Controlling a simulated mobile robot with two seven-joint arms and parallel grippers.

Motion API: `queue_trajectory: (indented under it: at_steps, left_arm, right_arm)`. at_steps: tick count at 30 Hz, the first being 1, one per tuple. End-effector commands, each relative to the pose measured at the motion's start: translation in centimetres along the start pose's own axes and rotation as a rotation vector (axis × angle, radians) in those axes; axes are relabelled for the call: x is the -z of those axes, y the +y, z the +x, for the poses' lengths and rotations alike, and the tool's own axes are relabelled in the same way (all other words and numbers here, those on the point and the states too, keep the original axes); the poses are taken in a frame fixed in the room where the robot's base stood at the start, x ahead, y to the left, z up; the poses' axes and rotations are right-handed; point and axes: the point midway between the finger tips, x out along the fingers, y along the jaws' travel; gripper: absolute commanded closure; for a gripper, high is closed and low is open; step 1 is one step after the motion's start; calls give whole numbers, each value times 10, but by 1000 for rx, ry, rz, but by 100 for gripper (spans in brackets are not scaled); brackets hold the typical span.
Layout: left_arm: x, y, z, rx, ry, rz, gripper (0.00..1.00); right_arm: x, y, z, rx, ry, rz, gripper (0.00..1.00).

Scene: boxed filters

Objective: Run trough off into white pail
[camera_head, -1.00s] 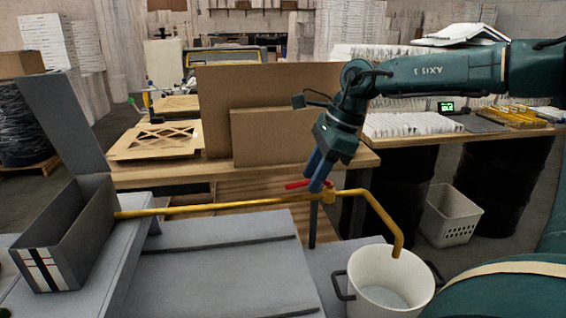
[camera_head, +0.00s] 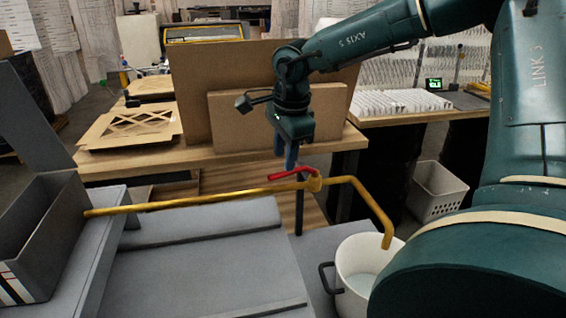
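The grey trough (camera_head: 38,235) stands at the left, partly cut off by the frame edge. A yellow pipe (camera_head: 190,202) runs from it to a valve with a red lever (camera_head: 292,174), then bends down to a spout (camera_head: 387,238) above the white pail (camera_head: 352,285). The lever points left, roughly along the pipe. No stream shows at the spout. My arm hides the pail's right side. My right gripper (camera_head: 290,163) points down with its blue fingers at the lever, seemingly just behind it; contact and finger gap are unclear. My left gripper is out of view.
A wooden bench (camera_head: 225,163) with cardboard panels (camera_head: 275,118) stands behind the pipe. A grey platform (camera_head: 200,265) lies below the pipe. A white basket (camera_head: 437,190) stands on the floor at right. My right arm fills the right side.

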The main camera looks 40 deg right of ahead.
Motion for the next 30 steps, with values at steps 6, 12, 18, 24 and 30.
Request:
queue_trajectory:
  at_steps: [6, 12, 18, 24, 30]
  left_arm:
    - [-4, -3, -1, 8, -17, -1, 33]
    - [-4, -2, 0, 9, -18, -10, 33]
    - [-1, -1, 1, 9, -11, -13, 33]
    - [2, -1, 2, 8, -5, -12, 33]
    - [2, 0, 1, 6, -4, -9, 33]
  right_arm:
    - [0, 0, 29, -2, 2, 0, 66]
    - [0, 0, 38, 1, 1, 0, 66]
    - [0, 0, 38, 1, 0, 0, 66]
    - [0, 0, 37, 1, 0, 0, 81]
    - [0, 0, 37, 1, 0, 0, 98]
